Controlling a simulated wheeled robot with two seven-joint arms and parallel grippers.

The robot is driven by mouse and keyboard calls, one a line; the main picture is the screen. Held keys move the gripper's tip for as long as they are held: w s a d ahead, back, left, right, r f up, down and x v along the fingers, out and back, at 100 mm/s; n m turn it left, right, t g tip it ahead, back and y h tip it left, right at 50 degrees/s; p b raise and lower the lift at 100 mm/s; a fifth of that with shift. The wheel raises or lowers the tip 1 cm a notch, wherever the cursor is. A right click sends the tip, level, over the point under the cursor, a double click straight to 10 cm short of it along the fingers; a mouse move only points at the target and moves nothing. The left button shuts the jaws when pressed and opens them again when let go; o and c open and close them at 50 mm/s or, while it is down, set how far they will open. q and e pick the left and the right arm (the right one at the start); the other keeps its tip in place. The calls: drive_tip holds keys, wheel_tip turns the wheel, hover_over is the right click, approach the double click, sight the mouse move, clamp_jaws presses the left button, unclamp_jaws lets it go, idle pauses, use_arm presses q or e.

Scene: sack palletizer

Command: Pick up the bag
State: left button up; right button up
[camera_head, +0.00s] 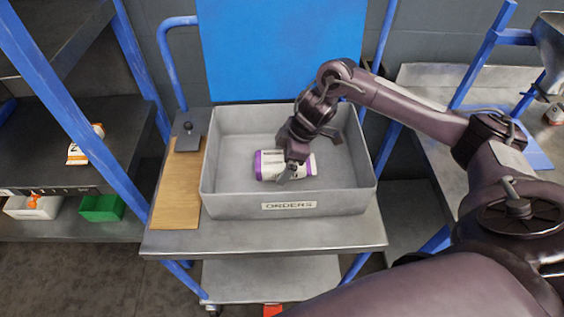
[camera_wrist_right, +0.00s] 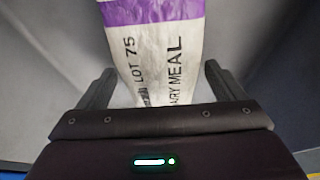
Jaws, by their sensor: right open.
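A white bag with purple ends (camera_head: 272,166) lies on its side in the grey ORDERS bin (camera_head: 290,205). My right gripper (camera_head: 296,168) is down inside the bin at the bag's right part and hides some of it. In the right wrist view the bag (camera_wrist_right: 158,55) lies ahead of and between the two open fingers (camera_wrist_right: 155,88), with its print "LOT 75" and "MEAL" facing the camera. A gap shows between each finger and the bag's sides. I cannot tell whether the bag touches the gripper's palm. My left gripper is not in view.
The bin stands on a grey cart (camera_head: 260,236) with a wooden board (camera_head: 177,190) on its left. A blue panel (camera_head: 280,50) rises behind it. The left shelf holds another white and orange bag (camera_head: 80,153), with a white bin (camera_head: 32,208) and a green bin (camera_head: 101,207) below.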

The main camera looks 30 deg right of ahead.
drive_tip(key=shift+x, duration=0.75)
drive_tip(key=shift+r, duration=0.1)
drive_tip(key=c, duration=1.3)
drive_tip(key=shift+c, duration=0.2)
